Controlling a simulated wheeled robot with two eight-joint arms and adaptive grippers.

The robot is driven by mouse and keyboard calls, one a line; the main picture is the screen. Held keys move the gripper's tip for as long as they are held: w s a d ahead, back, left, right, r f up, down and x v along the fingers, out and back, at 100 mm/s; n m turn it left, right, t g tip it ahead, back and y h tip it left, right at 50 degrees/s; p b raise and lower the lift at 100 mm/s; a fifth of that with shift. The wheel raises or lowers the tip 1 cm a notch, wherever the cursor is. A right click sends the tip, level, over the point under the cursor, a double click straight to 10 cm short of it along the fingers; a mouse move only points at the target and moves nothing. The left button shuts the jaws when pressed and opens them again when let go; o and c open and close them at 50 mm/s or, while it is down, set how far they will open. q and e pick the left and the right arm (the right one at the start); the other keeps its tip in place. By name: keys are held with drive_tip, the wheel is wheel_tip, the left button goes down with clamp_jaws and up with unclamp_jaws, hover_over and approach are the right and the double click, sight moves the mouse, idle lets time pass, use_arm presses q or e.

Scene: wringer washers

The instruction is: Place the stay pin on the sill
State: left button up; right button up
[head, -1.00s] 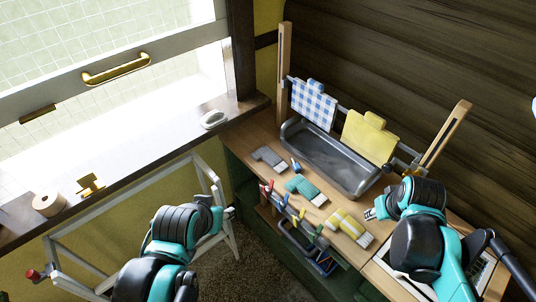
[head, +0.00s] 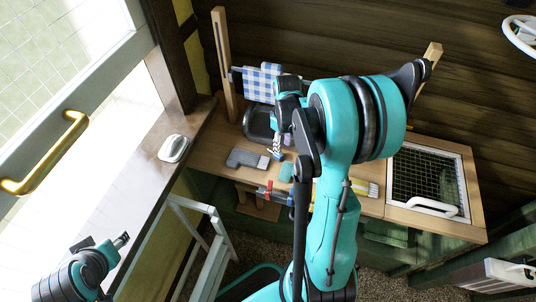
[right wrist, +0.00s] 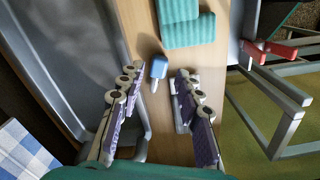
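The stay pin (right wrist: 157,72) is a small blue-headed piece with a pale shaft, lying on the wooden counter in the right wrist view. In the head view I cannot make it out beside my right arm. My right gripper (right wrist: 170,82) is open and empty above the counter, with the pin ahead of its fingertips, closer to the left one. It also shows in the head view (head: 275,148), partly edge-on. The dark wooden sill (head: 130,195) runs under the window at left. My left gripper (head: 104,241) is over the sill's near end; its opening is unclear.
A white oval thing (head: 173,148) lies on the sill. A grey brush-like piece (head: 245,159) and a teal one (right wrist: 188,22) lie on the counter near a metal tray (right wrist: 65,55). A blue checked cloth (head: 262,82) hangs behind. A pale frame (head: 200,225) stands below the sill.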

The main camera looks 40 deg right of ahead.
sight(124, 252)
use_arm(q)
drive_tip(key=shift+f, duration=0.3)
use_arm(e)
drive_tip(key=shift+f, duration=0.7)
use_arm(q)
wheel_tip(124, 252, down, 2)
drive_tip(key=b, duration=0.2)
drive_tip(key=shift+f+b, duration=0.2)
drive_tip(key=shift+b, duration=0.15)
use_arm(e)
drive_tip(key=f, duration=0.4)
drive_tip(key=shift+w+a+f, duration=0.15)
drive_tip(key=shift+w+a, duration=0.05)
drive_tip(key=shift+w, duration=0.2)
use_arm(q)
drive_tip(key=shift+f, duration=0.15)
use_arm(e)
drive_tip(key=shift+f, duration=0.35)
drive_tip(key=shift+r, duration=0.1)
clamp_jaws()
